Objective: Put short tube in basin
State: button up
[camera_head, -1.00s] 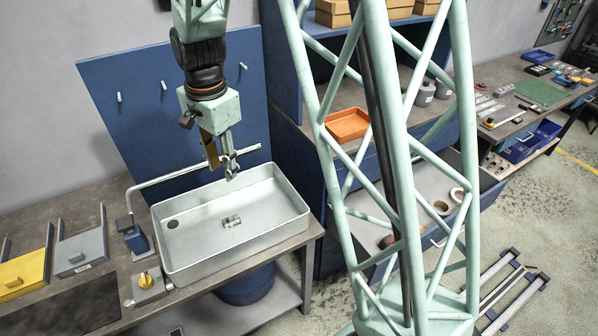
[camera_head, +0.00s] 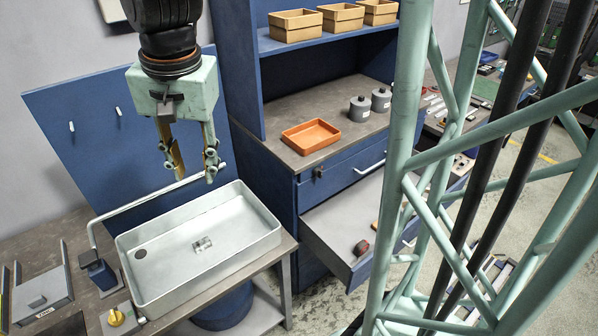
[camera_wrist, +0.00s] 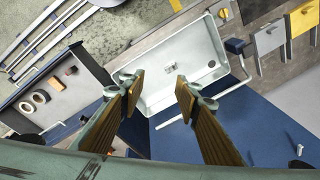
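The basin (camera_head: 262,210) is a shallow light-metal tray on the bench. A small grey metal piece (camera_head: 202,244) lies on its floor, near the middle; it may be the short tube, but it is too small to tell. It also shows in the wrist view (camera_wrist: 170,68), inside the basin (camera_wrist: 148,100). My gripper (camera_head: 192,177) hangs above the back of the basin, pointing down. Its fingers are apart in the wrist view (camera_wrist: 155,82), with nothing between them. No other short tube can be made out.
A bent pipe (camera_head: 140,200) runs along the basin's back edge near my gripper. A blue cabinet stands right, with an orange tray (camera_head: 311,136), grey canisters (camera_head: 360,110) and an open drawer (camera_head: 325,215). A grey box (camera_head: 40,297) and a yellow knob (camera_head: 116,317) sit left.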

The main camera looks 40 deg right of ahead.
jog(key=s+r+n+t, duration=0.1)
jog(key=s+r+n, duration=0.3)
jog(key=s, duration=0.8)
jog(key=s+r+n+t, duration=0.1)
jog(key=s+r+n, duration=0.4)
jog(key=s, duration=0.7)
jog(key=shift+s+r, duration=0.4)
jog(key=shift+r, duration=0.2)
jog(key=shift+c, duration=0.4)
